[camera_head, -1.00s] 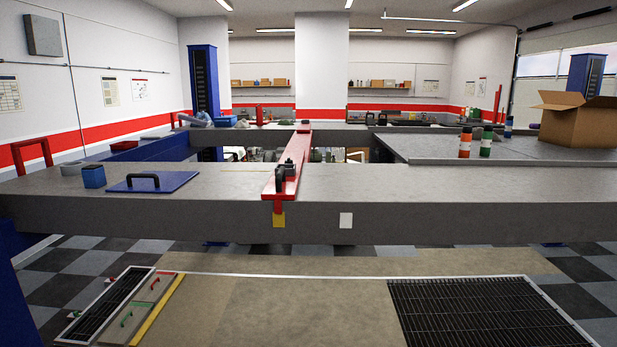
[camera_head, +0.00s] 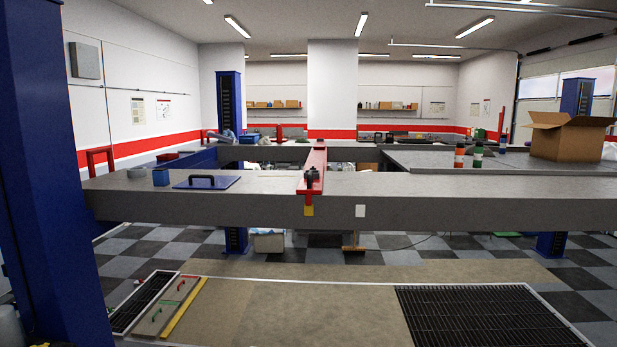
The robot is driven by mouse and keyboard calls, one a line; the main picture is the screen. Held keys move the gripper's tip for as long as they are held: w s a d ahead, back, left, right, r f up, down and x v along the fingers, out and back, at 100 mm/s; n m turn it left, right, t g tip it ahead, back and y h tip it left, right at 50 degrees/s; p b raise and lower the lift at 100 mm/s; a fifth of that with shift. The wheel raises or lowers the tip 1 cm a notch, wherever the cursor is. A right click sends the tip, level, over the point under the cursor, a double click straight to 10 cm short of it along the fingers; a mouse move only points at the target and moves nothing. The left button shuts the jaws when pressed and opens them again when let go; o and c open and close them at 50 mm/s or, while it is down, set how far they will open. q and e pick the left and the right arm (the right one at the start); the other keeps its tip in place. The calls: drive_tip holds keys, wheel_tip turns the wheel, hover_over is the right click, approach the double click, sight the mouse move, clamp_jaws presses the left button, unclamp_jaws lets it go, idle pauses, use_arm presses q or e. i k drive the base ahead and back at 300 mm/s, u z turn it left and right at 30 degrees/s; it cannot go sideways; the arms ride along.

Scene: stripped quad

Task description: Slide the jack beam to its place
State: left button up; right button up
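The red jack beam (camera_head: 315,165) spans from the near grey runway (camera_head: 420,190) toward the far one. A black fitting (camera_head: 311,180) sits on its near end. A yellow tag (camera_head: 308,210) hangs below that end on the runway's front face. A white label (camera_head: 360,211) is on the same face, to the right of the yellow tag. Neither of my grippers shows in the head view.
A blue plate with a black handle (camera_head: 207,183) and a blue box (camera_head: 160,177) lie on the runway's left part. A blue lift post (camera_head: 50,180) stands close at left. A cardboard box (camera_head: 566,137) and bottles stand at right. A dark floor grate (camera_head: 480,315) lies in front.

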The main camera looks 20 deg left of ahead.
sight(310, 183)
drive_tip(key=u, duration=0.65)
drive_tip(key=i, duration=0.6)
drive_tip(key=u, duration=0.7)
drive_tip(key=i, duration=0.7)
drive_tip(key=z, duration=0.1)
